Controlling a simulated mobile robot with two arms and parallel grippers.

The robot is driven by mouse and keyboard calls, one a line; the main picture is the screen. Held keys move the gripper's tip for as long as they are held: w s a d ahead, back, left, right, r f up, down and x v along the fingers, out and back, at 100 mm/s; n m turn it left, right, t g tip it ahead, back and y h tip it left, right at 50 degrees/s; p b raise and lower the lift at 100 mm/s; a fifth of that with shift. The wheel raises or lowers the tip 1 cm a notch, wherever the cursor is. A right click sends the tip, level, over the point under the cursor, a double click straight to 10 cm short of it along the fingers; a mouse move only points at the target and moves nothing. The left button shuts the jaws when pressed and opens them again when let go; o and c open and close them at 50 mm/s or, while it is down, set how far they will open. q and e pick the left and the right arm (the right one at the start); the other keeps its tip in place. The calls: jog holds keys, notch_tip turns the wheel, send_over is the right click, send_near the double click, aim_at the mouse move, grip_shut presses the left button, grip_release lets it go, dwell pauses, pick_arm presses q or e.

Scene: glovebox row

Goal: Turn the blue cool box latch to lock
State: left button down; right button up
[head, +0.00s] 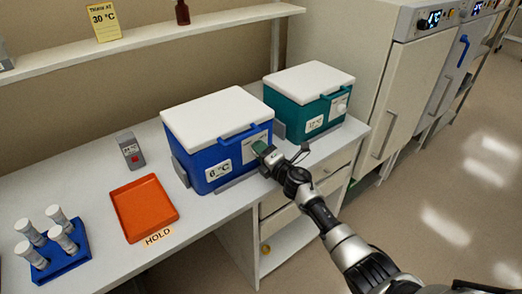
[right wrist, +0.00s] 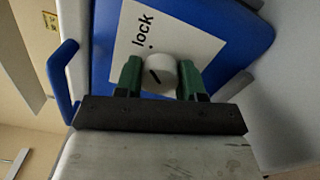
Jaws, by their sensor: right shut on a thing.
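The blue cool box (head: 207,155) has a white lid and a "0 °C" label and stands on the bench. Its lid is down. My right gripper (head: 262,150) is at the right part of its front face. In the right wrist view, the green fingers of the gripper (right wrist: 157,78) are shut on the white round latch knob (right wrist: 160,74), one on each side. The knob has a dark line mark, slanted in this view. It sits on a white plate (right wrist: 185,32) with the word "lock" and a small dot. My left gripper is not in view.
A teal cool box (head: 290,112) with a white lid stands behind and to the right. An orange tray (head: 143,208), a grey device (head: 131,150) and a blue rack (head: 64,256) with several tubes stand on the bench at left. Fridges (head: 405,90) stand at right.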

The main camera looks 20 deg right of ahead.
jog(key=shift+m, duration=0.3)
jog(key=o, duration=0.9)
jog(key=shift+o, duration=0.2)
jog(key=v, duration=1.1)
jog(key=shift+p, duration=0.3)
